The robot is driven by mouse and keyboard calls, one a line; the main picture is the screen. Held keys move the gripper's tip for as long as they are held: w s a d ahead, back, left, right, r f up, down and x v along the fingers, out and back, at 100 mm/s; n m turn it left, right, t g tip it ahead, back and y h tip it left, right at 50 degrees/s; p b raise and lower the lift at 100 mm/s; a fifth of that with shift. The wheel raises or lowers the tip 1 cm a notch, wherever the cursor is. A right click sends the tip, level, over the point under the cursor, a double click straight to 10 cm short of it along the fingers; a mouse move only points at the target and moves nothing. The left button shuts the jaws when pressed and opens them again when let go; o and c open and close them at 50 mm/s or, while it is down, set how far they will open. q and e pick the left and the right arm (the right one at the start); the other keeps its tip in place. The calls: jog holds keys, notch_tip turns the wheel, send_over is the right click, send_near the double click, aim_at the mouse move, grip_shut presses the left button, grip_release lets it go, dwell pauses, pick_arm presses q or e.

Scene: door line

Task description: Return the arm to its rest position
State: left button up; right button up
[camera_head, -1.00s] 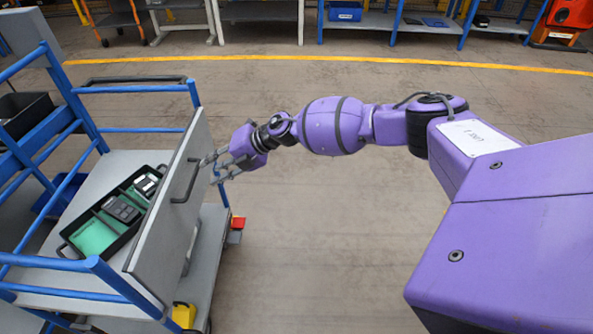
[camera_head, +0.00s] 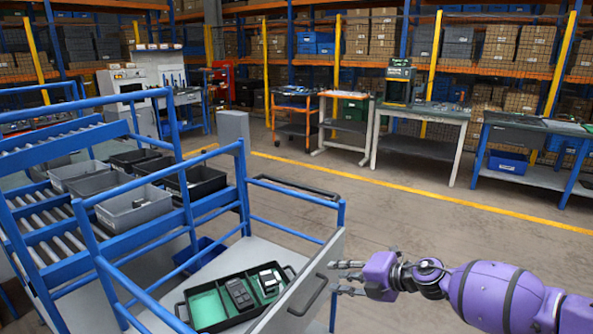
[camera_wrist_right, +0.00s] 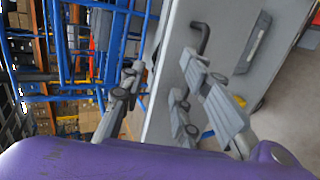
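My right gripper (camera_head: 335,278) is at the lower right of the head view, at the end of my purple arm. Its two fingers are spread apart with nothing between them, and they also show in the wrist view (camera_wrist_right: 160,80). The fingertips are close to the grey panel (camera_head: 290,303) on the side of the blue-railed cart, near its dark handle (camera_head: 309,296). The handle also shows in the wrist view (camera_wrist_right: 203,38), beyond the fingertips. I cannot tell whether a finger touches the panel. My left gripper is out of view.
A black tray (camera_head: 182,314) with green compartments and dark devices sits on the cart behind the panel. Blue rails (camera_head: 242,190) surround it. Grey and black bins stand on a roller rack at left. Workbenches (camera_head: 425,112) and shelving line the back. Open floor lies between.

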jog(key=s+a+r+m+t+y, duration=0.1)
jog(key=s+a+m+t, duration=0.2)
jog(key=a, duration=0.5)
jog(key=s+a+f+m+t+h+p, duration=0.1)
jog(key=s+a+f+m, duration=0.1)
jog(key=s+f+m, duration=0.35)
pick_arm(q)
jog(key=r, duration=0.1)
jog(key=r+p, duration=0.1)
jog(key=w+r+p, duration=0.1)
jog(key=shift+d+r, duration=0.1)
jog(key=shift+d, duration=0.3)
pick_arm(e)
jog(key=s+d+f+m+g+h, duration=0.1)
jog(key=s+d+f+m+h, duration=0.2)
jog(key=s, duration=1)
jog(key=s+d+f+m+g+h, duration=0.1)
jog(key=s+d+f+m+h, duration=0.2)
jog(key=s+d+f+m, duration=0.4)
jog(key=s+d+f+m+g+h, duration=0.1)
jog(key=s+d+f+m+h, duration=0.2)
jog(key=s, duration=1.7)
jog(key=d+f+m, duration=0.3)
jog(key=f+m, duration=0.2)
jog(key=m, duration=0.1)
jog(key=shift+s+m+g, duration=0.25)
jog(key=shift+m+g, duration=0.05)
jog(key=shift+m, duration=0.05)
